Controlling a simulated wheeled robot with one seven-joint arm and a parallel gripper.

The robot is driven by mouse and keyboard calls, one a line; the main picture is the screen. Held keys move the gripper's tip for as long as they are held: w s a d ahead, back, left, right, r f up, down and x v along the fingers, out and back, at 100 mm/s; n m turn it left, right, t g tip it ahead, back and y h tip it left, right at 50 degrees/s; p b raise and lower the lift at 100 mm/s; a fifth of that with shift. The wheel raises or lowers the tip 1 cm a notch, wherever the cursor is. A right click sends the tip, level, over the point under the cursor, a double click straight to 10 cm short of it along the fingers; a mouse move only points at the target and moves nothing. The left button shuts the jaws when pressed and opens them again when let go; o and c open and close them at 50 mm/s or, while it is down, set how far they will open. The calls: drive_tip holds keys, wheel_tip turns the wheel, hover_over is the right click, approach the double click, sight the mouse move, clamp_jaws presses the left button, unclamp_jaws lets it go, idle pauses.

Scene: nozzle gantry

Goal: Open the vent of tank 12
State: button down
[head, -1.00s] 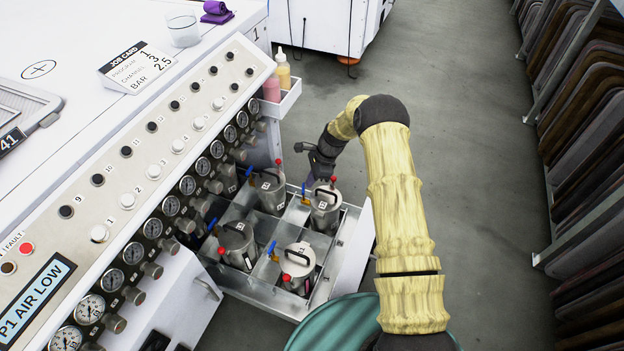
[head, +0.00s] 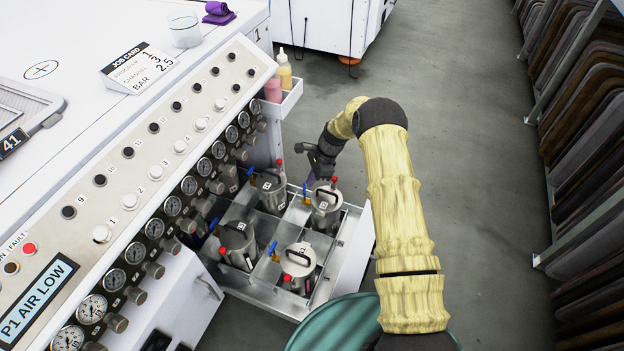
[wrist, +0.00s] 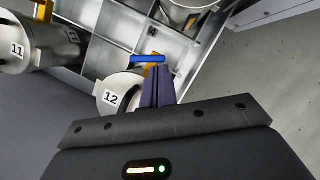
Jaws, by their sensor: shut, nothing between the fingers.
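Tank 12 (wrist: 112,96) is a metal canister with a white "12" label, directly ahead of my gripper (wrist: 159,72) in the wrist view. My fingers are dark purple and shut, with nothing between them. A blue lever (wrist: 148,58) on a yellow fitting shows just past the fingertips; I cannot tell whether they touch it. The fingers and wrist cover part of tank 12, and its vent cannot be made out. In the head view my gripper (head: 311,181) is by the two back tanks; the numbers there are too small to read.
Tank 11 (wrist: 30,48) stands left in the wrist view. A divided metal drawer (head: 340,255) holds several tanks with handles, red knobs and blue levers. The gauge panel (head: 150,185) borders it on the left. Open floor (head: 480,200) lies to the right.

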drive_tip(key=shift+w+a+n+g, duration=0.1)
drive_tip(key=shift+n+g, duration=0.2)
drive_tip(key=shift+n, duration=0.4)
idle(1.0)
drive_tip(key=shift+p, duration=0.3)
drive_tip(key=shift+s+a+p, duration=0.1)
drive_tip(key=shift+s+p, duration=0.55)
drive_tip(key=shift+s, duration=0.15)
drive_tip(key=s+p+v, duration=0.1)
drive_tip(key=p+v, duration=0.6)
drive_tip(key=v, duration=0.3)
drive_tip(key=shift+w, duration=0.2)
